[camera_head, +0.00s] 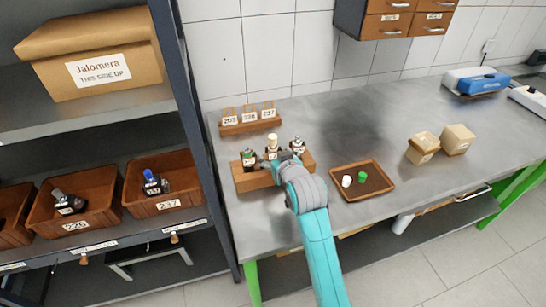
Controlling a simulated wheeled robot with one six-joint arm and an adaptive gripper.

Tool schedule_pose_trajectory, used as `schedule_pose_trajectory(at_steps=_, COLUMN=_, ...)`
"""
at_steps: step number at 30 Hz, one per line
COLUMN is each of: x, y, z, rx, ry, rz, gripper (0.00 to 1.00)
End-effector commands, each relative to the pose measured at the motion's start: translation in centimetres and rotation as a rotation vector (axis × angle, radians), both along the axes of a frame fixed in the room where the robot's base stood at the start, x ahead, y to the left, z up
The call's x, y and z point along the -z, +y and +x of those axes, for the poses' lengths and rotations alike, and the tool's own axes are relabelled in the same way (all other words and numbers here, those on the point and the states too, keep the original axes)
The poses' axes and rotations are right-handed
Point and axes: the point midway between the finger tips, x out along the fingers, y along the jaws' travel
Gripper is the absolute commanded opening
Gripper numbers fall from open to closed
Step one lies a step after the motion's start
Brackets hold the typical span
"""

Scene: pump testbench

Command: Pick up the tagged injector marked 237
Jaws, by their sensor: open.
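A wooden rack (255,180) on the bench holds three dark injectors: a green-topped left one (249,158), a cream-topped middle one (272,145) and a pale-topped right one (298,146). Any numbers on them are too small to read. A tag stand (252,124) behind carries white tags; the right one seems to read 237 (268,113). On the left shelf, a bin (170,206) labelled 237 holds a blue-topped injector (151,182) with a white tag, its number unclear. My gripper (279,159) is open at the rack, by the middle and right injectors; my arm hides part of the rack.
A second bin (88,222) holds a dark injector. A wooden tray (380,188) with a white and a green cap lies right of my arm. Two small boxes (457,139) stand farther right. Drawers (400,17) hang above the bench. A shelf post (195,125) stands left of the rack.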

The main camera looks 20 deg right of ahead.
Motion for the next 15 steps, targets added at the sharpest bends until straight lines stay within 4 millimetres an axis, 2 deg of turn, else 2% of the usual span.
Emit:
schedule_pose_trajectory(at_steps=8, x=0.17, y=0.02, z=0.32, rx=0.000, ry=0.000, rz=0.000, gripper=0.75)
schedule_pose_trajectory(at_steps=11, x=0.17, y=0.03, z=0.31, rx=0.000, ry=0.000, rz=0.000, gripper=0.53)
schedule_pose_trajectory(at_steps=15, x=0.17, y=0.03, z=0.30, rx=0.000, ry=0.000, rz=0.000, gripper=0.17)
